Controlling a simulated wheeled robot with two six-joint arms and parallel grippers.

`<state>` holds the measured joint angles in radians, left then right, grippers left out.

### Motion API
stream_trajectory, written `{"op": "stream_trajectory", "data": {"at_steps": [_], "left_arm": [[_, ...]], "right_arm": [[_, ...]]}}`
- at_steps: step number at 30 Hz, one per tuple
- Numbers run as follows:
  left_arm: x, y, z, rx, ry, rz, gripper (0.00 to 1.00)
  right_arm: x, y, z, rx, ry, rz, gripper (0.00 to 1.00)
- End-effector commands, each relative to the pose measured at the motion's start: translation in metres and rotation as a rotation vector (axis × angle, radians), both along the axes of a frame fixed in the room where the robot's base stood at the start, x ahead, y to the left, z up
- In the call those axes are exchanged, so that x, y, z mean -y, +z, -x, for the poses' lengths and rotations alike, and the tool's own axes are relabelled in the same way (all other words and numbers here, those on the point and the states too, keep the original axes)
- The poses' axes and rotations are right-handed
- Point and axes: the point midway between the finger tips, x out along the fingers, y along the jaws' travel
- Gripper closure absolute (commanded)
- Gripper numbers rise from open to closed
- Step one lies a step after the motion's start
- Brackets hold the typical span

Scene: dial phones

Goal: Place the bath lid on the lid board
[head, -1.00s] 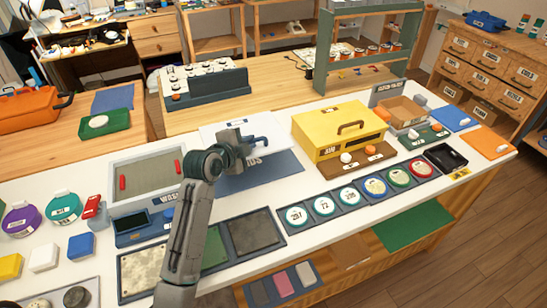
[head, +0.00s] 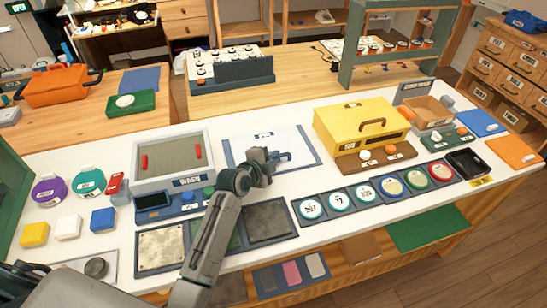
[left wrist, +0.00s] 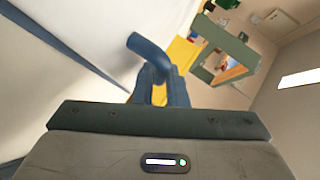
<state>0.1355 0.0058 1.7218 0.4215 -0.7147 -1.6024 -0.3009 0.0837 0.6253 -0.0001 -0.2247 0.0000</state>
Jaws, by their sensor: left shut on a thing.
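The bath lid (head: 245,150) is a flat white panel with a blue hooked handle (head: 285,156). It lies flat over the blue lid board (head: 314,158), whose blue border shows around it in the head view. I cannot tell whether it touches the board or hovers just above. My left gripper (head: 268,157) is shut on the handle, over the lid's front part. In the left wrist view the handle (left wrist: 148,50) rises between the fingers (left wrist: 160,88), with the white lid (left wrist: 75,45) at the left. My right gripper is not in view.
The wash bath (head: 173,155) with red clips stands left of the board. The yellow case (head: 360,125) stands to its right. Square plates (head: 270,220) and a row of round dials (head: 338,202) lie in front. Some white counter shows between them.

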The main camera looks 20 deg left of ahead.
Motion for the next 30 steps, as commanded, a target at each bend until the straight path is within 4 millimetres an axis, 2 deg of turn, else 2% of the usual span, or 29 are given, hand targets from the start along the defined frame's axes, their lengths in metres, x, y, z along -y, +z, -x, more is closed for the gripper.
{"op": "stream_trajectory", "data": {"at_steps": [2, 3, 5, 6, 13, 17, 20, 30], "left_arm": [[0.000, 0.000, 0.000, 0.000, 0.000, 0.001, 1.00], [0.000, -0.001, 0.000, -0.003, 0.000, 0.001, 0.80], [0.000, -0.001, 0.000, -0.003, 0.000, 0.001, 0.68], [0.000, -0.001, 0.000, -0.002, 0.000, 0.002, 0.66], [0.000, -0.001, 0.001, -0.004, 0.000, 0.000, 0.66], [-0.003, 0.000, 0.009, -0.004, 0.000, 0.000, 0.66], [-0.007, 0.006, 0.022, -0.003, -0.001, -0.002, 0.66], [-0.025, 0.031, 0.083, -0.001, -0.002, -0.003, 0.66]], "right_arm": [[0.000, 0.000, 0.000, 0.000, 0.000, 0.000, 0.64], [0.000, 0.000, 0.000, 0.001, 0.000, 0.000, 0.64], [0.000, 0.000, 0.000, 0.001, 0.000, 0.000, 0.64], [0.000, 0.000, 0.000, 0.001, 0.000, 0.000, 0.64], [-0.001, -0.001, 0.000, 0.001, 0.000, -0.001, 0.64], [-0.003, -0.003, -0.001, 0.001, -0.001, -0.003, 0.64], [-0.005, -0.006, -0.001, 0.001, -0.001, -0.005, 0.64], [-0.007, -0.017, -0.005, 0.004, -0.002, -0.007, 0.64]]}}
